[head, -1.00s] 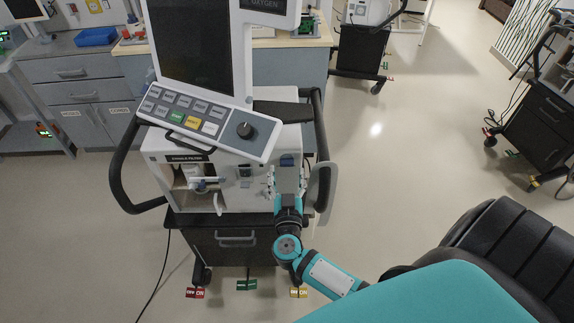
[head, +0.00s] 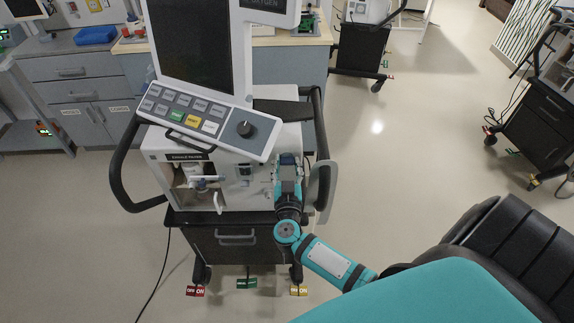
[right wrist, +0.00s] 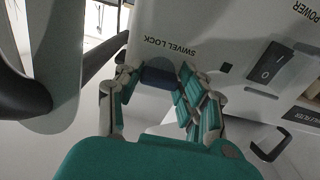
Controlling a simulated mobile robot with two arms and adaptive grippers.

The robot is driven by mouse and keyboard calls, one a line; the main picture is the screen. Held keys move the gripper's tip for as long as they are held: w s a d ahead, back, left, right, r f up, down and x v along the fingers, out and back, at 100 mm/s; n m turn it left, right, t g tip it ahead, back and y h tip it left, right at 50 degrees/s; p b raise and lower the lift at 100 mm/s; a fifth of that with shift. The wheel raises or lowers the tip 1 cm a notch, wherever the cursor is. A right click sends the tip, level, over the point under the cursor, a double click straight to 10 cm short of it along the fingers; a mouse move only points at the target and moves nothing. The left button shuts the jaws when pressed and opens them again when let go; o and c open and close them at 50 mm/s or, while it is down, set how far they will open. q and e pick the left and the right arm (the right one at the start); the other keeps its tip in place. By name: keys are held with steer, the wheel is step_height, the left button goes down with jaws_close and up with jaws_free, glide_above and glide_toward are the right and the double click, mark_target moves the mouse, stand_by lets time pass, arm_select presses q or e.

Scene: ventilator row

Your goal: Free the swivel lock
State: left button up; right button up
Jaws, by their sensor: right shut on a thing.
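The ventilator (head: 233,194) stands on a dark cart, its screen and key panel on top. The swivel lock (right wrist: 160,78) is a small dark blue knob under the printed words SWIVEL LOCK, seen upside down in the right wrist view. My right gripper (right wrist: 162,73) has its fingers on both sides of the knob and is shut on it. In the head view, my right gripper (head: 288,161) is at the right part of the ventilator's front and hides the knob. My left gripper is not in view.
Black side handles (head: 120,178) flank the ventilator, with the right one close to my gripper. A power switch (right wrist: 270,65) is beside the lock. Coloured pedals (head: 247,283) are at the cart's foot. A cable (head: 157,285) trails on the floor.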

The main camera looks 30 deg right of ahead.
steer(key=shift+c, duration=0.2)
steer(key=m+p, duration=0.1)
steer(key=m, duration=0.2)
steer(key=shift+a, duration=0.1)
steer(key=m, duration=0.4)
steer(key=shift+m, duration=0.3)
steer(key=m, duration=0.4)
steer(key=shift+m, duration=0.3)
steer(key=m+b, duration=0.1)
steer(key=m, duration=0.4)
steer(key=shift+m+b, duration=0.3)
steer(key=shift+b, duration=0.05)
steer(key=o, duration=1.2)
steer(key=shift+c, duration=0.2)
steer(key=shift+r, duration=0.1)
